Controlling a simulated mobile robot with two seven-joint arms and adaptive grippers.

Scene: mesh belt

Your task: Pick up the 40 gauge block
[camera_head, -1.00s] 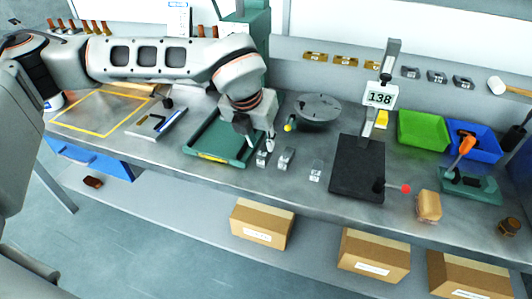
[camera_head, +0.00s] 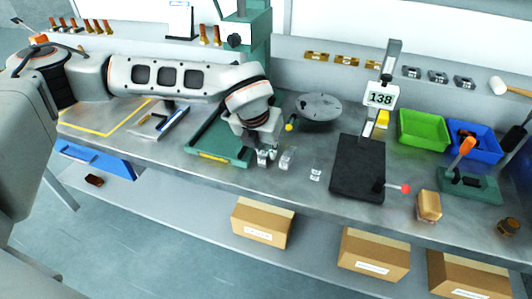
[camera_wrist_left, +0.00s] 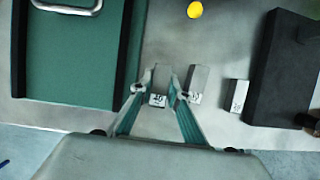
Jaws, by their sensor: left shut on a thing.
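Three small grey metal gauge blocks are in a row on the bench between the green tray and the black plate. My left gripper (camera_head: 267,156) points down at the leftmost gauge block (camera_wrist_left: 158,100), with its fingers on either side of it and shut on it. The number on this block is too small to read surely. The middle gauge block (camera_head: 287,158) is close beside the right finger, and it also shows in the left wrist view (camera_wrist_left: 198,82). The right gauge block (camera_head: 315,175) stands apart, near the black plate. My right gripper is not in view.
The green tray (camera_head: 196,148) lies just left of the gripper. A round grey plate (camera_head: 319,106) is behind. The black plate (camera_head: 357,167) of the stand with the "138" display (camera_head: 381,99) is to the right. Green (camera_head: 423,129) and blue (camera_head: 487,152) bins stand farther right.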

